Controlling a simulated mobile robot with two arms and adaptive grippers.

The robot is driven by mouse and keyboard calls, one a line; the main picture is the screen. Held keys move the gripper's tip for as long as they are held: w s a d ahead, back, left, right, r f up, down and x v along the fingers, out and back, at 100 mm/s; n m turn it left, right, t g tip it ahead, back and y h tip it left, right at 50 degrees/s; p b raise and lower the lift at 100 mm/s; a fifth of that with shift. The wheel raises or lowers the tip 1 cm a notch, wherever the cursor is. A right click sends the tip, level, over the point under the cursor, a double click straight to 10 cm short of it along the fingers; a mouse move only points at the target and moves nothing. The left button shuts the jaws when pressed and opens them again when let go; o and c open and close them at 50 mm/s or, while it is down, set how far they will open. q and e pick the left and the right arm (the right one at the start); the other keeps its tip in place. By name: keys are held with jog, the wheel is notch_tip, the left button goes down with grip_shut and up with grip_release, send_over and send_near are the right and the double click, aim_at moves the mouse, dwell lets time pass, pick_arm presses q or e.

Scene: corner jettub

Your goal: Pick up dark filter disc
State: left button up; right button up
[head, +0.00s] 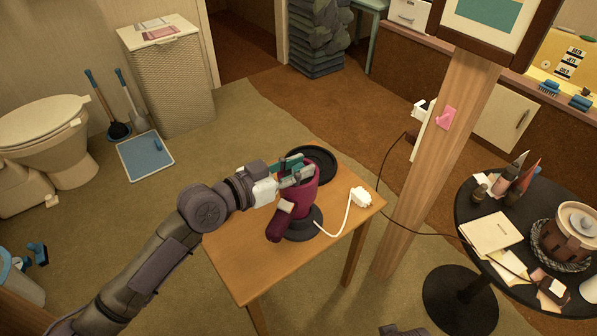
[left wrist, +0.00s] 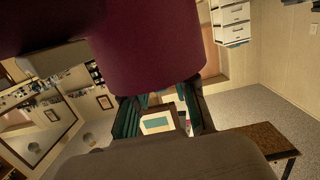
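The dark filter disc (head: 322,154) lies on the far part of the small wooden table (head: 238,258) in the head view. A maroon appliance (head: 308,193) with a dark base stands in front of it and hides part of it. My left gripper (head: 297,170) is at the top of the appliance, overlapping the near left side of the disc in the picture. Its teal-padded fingers are apart. In the left wrist view, the maroon body (left wrist: 150,50) fills the top middle, and only distant background shows between the fingers (left wrist: 160,118). I cannot make out the disc there.
A white plug (head: 361,197) with a cord lies at the table's right corner. A wooden post (head: 436,150) rises just right of the table. A round black table (head: 470,205) with papers and a pot stands farther right. Open floor lies left of the table.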

pick_arm(q)
jog(key=shift+c, duration=0.2)
grip_shut()
jog(key=shift+r, duration=0.1)
